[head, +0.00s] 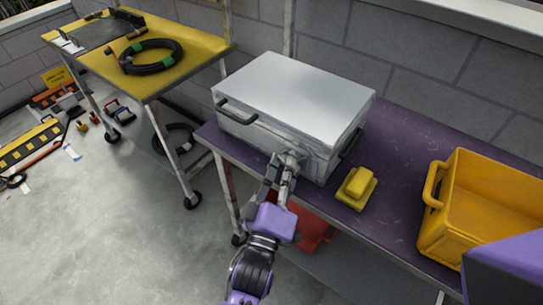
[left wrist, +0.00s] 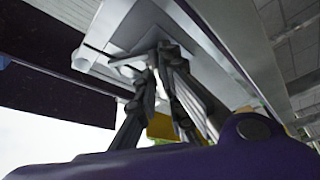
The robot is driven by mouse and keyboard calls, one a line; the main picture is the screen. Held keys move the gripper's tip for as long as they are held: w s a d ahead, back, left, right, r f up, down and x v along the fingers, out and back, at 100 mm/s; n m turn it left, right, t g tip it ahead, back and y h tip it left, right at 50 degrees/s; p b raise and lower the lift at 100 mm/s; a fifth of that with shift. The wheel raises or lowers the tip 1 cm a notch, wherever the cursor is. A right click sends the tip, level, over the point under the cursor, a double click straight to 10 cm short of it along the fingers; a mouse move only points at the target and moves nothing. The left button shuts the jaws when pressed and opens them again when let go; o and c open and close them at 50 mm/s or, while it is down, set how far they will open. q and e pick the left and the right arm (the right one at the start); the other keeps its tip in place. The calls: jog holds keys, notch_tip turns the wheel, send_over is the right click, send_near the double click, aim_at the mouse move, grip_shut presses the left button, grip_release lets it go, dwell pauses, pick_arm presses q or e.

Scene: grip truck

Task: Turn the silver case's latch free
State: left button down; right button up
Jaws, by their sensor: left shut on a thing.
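The silver case (head: 290,92) stands shut on the purple table, with a dark handle (head: 237,111) on its left side. My left gripper (head: 287,163) is at the case's front face, its fingers shut on the latch. The fingers largely hide the latch in the head view. In the left wrist view the gripper (left wrist: 160,65) reaches to the case (left wrist: 205,55), and its fingers close around the latch (left wrist: 128,62), a small metal piece on the front. My right gripper is not in view.
A yellow block-like item (head: 356,187) lies on the purple table (head: 405,140) right of the case. An orange-yellow crate (head: 490,200) stands farther right. A yellow cart (head: 190,30) with a coiled black cable (head: 151,57) stands to the left. A grey block wall is behind.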

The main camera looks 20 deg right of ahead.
pick_arm(q)
jog(key=m+h, duration=0.1)
jog(key=m, duration=0.2)
jog(key=m+h+b, duration=0.1)
jog(key=m, duration=0.2)
jog(key=shift+w+g+h, duration=0.1)
jog(key=shift+g+h, duration=0.2)
jog(key=shift+h, duration=0.1)
jog(key=m+g+h, duration=0.1)
jog(key=m+h, duration=0.1)
jog(key=m, duration=0.3)
jog(key=shift+a, duration=0.1)
jog(key=shift+m+g+h, duration=0.8)
jog(key=shift+m+h, duration=0.1)
jog(key=shift+m, duration=0.9)
jog(key=shift+w+m, duration=0.1)
jog(key=shift+m, duration=0.3)
jog(key=c, duration=1.9)
grip_release()
jog(key=shift+o, duration=0.2)
